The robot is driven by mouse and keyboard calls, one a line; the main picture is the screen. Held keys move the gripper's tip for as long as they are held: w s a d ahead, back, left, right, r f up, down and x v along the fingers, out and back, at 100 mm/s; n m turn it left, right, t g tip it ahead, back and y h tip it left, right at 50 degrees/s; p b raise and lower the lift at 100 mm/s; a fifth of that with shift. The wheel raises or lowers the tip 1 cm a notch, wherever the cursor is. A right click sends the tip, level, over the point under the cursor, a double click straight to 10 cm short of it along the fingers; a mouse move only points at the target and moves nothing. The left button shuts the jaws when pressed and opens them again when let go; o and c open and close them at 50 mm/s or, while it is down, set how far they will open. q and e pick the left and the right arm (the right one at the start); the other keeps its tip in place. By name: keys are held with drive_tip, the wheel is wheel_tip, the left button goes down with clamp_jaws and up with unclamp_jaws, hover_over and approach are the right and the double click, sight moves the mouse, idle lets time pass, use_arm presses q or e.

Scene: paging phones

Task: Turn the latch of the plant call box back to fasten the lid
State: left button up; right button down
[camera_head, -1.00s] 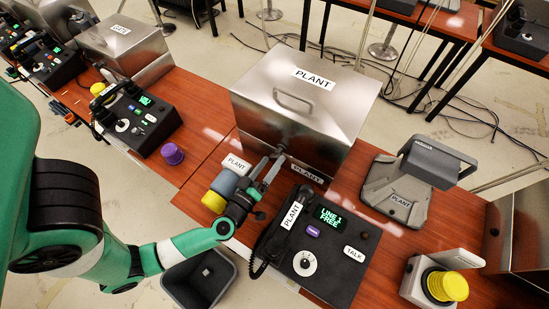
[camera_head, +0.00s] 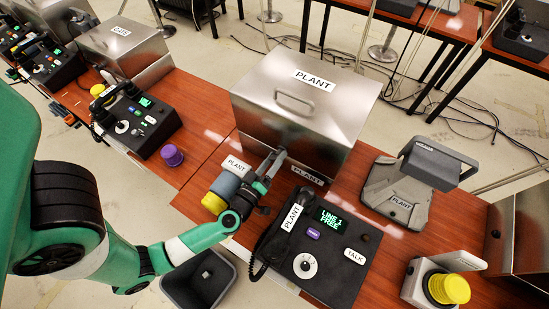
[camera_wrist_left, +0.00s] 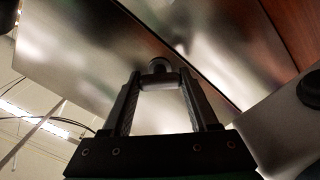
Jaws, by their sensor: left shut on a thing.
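The plant call box (camera_head: 300,100) is a steel box with a slanted lid (camera_head: 306,92) that is down, with a handle and a PLANT label. Its latch (camera_wrist_left: 158,70) is a dark knob-like piece at the front of the box in the left wrist view. My left gripper (camera_head: 272,165) reaches up to the front of the box, its fingers (camera_wrist_left: 160,88) shut on the latch. The fingers hide most of the latch in the head view, so its exact angle is unclear. My right gripper is not in view.
The PLANT phone (camera_head: 320,245) with its handset stands just right of the left gripper. A yellow-and-grey cylinder (camera_head: 217,192) is close on the left. A grey stand (camera_head: 405,185) is at right. A dark bin (camera_head: 200,280) is below.

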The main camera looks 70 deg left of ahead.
use_arm(q)
drive_tip(key=shift+n, duration=0.4)
drive_tip(key=n+p, duration=0.1)
drive_tip(key=n, duration=0.2)
drive_tip(key=shift+n, duration=2.6)
drive_tip(key=o, duration=1.4)
drive_tip(key=shift+p+v, duration=0.9)
drive_tip(key=shift+v, duration=4.95)
drive_tip(key=shift+r, duration=0.1)
